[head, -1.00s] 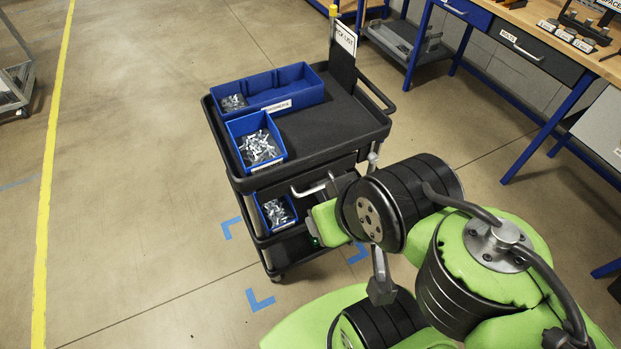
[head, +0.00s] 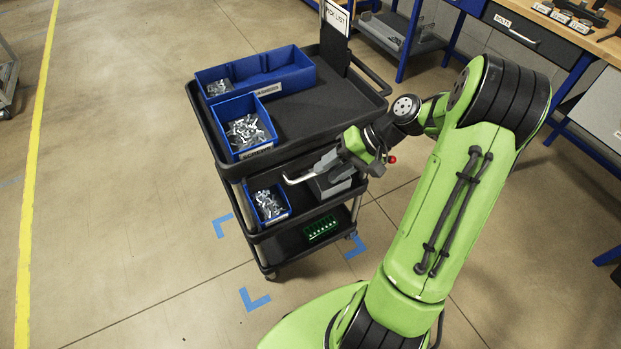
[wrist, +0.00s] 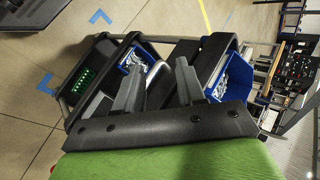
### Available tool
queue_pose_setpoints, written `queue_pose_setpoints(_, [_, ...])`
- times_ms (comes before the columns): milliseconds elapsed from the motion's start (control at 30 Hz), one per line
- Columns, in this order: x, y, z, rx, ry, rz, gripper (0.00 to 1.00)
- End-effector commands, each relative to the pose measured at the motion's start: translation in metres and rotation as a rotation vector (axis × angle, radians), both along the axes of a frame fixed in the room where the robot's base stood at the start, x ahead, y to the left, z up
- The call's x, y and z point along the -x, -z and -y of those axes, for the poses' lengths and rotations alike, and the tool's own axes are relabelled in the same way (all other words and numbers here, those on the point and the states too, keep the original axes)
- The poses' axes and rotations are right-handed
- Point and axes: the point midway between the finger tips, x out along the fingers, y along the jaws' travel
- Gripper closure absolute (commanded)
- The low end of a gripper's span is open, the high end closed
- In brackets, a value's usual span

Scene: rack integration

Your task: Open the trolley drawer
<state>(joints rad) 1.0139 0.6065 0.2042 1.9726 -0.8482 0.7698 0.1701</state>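The black trolley (head: 330,112) stands at the centre of the head view. Its drawer sits under the top tray and looks shut. The drawer's silver bar handle (head: 298,179) sticks out from its front. My gripper (head: 326,163) is at the drawer front, close to the handle's right end. In the wrist view my gripper's two grey fingers (wrist: 158,88) are spread apart with a gap between them. They point at the trolley front. I cannot tell whether the handle lies between the fingers or whether they touch it.
On the top tray are a long blue bin (head: 290,72) and a blue bin of screws (head: 268,127). The middle shelf holds another blue bin (head: 283,216) and a grey box (head: 345,186). A green rack (head: 320,229) lies on the bottom shelf. Floor left of the trolley is clear.

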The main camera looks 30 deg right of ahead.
Motion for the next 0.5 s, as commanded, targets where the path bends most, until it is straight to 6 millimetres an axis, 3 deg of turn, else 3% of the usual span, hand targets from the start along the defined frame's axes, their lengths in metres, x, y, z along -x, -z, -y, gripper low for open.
queue_pose_setpoints(33, [0.0,0.027,0.02,-0.11,0.067,0.02,0.61])
queue_pose_setpoints(200, [0.009,0.075,0.076,-0.423,0.274,0.172,0.61])
queue_pose_setpoints(333, [0.02,0.091,0.101,-0.553,0.376,0.273,0.61])
queue_pose_setpoints(500, [0.018,0.093,0.102,-0.588,0.399,0.304,0.61])
